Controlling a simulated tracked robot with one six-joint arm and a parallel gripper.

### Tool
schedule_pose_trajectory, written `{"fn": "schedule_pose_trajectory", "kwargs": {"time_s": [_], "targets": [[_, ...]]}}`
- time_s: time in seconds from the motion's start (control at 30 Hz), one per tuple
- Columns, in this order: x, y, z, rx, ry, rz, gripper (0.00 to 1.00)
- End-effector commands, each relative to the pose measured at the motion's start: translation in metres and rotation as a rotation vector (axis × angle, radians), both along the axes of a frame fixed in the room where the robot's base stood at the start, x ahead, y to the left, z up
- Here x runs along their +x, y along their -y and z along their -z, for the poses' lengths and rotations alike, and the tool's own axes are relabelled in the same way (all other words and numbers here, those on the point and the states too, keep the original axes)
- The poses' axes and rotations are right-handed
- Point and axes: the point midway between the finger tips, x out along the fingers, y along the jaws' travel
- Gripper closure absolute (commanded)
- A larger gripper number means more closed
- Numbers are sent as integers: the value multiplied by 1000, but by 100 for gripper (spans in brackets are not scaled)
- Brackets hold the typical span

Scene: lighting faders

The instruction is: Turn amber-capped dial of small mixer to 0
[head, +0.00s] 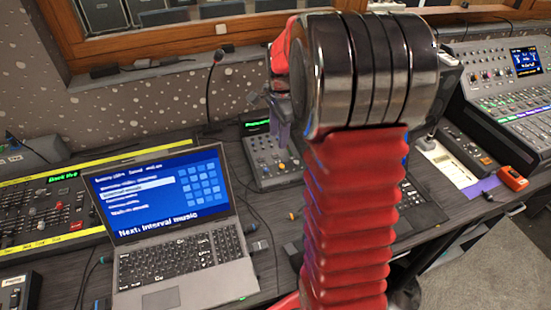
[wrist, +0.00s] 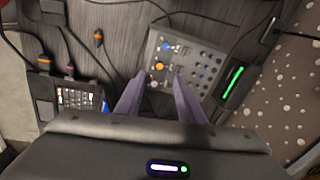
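The small mixer (head: 262,173) is a grey box on the desk, right of the laptop. It also shows in the wrist view (wrist: 207,82), with several blue, white and dark knobs. The amber-capped dial (wrist: 159,66) is near the mixer's edge, below a larger blue knob; its pointer and scale are too small to read. My gripper (wrist: 160,79) is open and empty, its two purple-grey fingers spread either side of the dial's line, with the dial just beyond the tips. I cannot tell the height gap. In the head view my gripper (head: 279,125) is above the mixer, partly hidden by my arm.
A laptop (head: 183,258) stands left of the mixer, and a gooseneck microphone (head: 213,85) behind it. A lit green display (wrist: 233,82) adjoins the mixer. Cables with orange plugs (wrist: 98,37) lie nearby. A larger console (head: 505,85) is at right.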

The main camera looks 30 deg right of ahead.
Motion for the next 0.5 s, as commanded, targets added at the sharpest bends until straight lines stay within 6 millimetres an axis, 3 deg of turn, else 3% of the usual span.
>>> {"fn": "schedule_pose_trajectory", "kwargs": {"time_s": [0.2, 0.5], "targets": [[8, 26, 23, 26, -21, 132, 65], [9, 27, 24, 28, -23, 143, 65]]}}
